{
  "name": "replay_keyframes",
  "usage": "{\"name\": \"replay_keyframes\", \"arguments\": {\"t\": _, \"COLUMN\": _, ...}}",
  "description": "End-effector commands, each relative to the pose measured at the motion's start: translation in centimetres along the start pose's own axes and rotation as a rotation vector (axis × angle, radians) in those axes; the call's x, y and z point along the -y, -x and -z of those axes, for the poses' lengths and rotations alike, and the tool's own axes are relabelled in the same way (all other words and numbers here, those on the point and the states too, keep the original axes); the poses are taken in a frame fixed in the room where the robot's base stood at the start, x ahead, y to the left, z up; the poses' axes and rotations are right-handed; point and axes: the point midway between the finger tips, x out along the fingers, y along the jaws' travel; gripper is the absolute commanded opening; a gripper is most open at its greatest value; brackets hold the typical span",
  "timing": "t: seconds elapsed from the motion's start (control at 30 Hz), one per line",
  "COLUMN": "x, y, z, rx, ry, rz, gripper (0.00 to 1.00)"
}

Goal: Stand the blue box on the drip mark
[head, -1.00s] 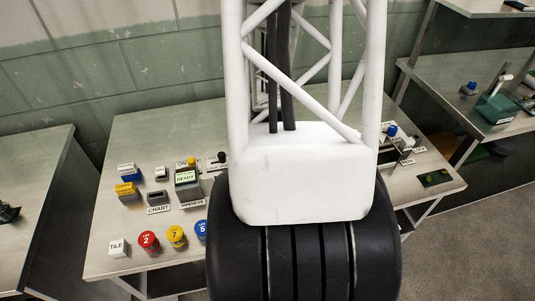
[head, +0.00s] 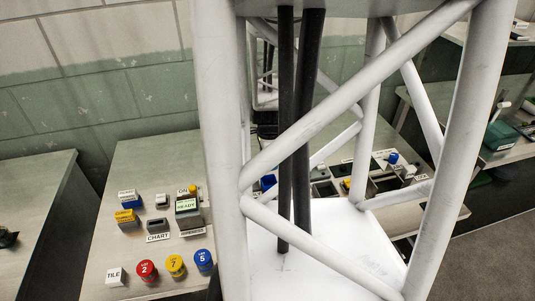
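A small blue box (head: 130,202) with a white label behind it stands at the left of the grey workbench (head: 103,244). I cannot make out a drip mark; my arm covers much of the middle of the bench. My gripper is not in view.
A yellow box (head: 125,216) stands in front of the blue one. A dispenser with a READY screen (head: 188,210) is to the right. Red (head: 147,271), yellow (head: 176,265) and blue (head: 204,261) lidded jars line the front, beside a TILE block (head: 116,277). Other benches flank this one.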

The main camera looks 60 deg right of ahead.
Motion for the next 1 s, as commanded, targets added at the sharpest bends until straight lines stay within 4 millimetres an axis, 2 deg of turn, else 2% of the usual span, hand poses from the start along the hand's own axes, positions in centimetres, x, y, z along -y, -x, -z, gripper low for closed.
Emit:
{"name": "replay_keyframes", "arguments": {"t": 0.17, "x": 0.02, "y": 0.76, "z": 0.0, "rx": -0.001, "ry": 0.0, "rz": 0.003, "gripper": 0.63}}
{"name": "replay_keyframes", "arguments": {"t": 1.0, "x": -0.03, "y": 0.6, "z": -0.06, "rx": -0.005, "ry": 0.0, "rz": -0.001, "gripper": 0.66}}
